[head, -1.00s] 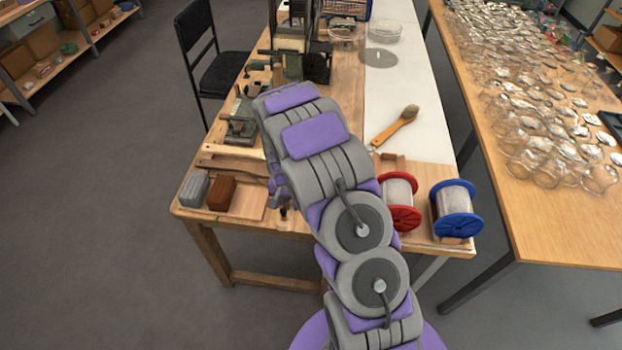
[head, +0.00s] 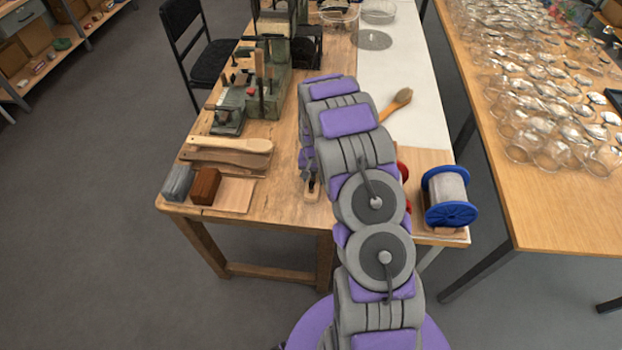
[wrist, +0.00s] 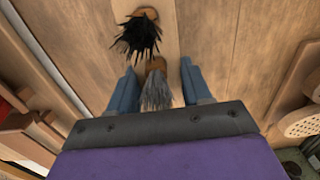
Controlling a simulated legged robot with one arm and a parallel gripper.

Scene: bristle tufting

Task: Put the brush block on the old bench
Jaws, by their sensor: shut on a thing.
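The old bench (head: 280,185) is the worn wooden table in front of me, with a white strip along its right side. In the wrist view, my gripper (wrist: 158,68) has its two blue fingers either side of the brush block (wrist: 156,64), a small wooden piece with grey bristles. In the head view, a small wooden piece that looks like this block (head: 312,193) shows beside my arm over the bench's front part. I cannot tell whether it touches the bench. A second brush with black bristles (wrist: 140,38) is just beyond the fingers in the wrist view.
A grey block (head: 178,184) and a red-brown block (head: 205,186) are at the bench's front left, near wooden pieces (head: 230,145). A blue spool (head: 450,200) stands at front right; a red one is mostly hidden. A table of glassware (head: 530,150) is to the right.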

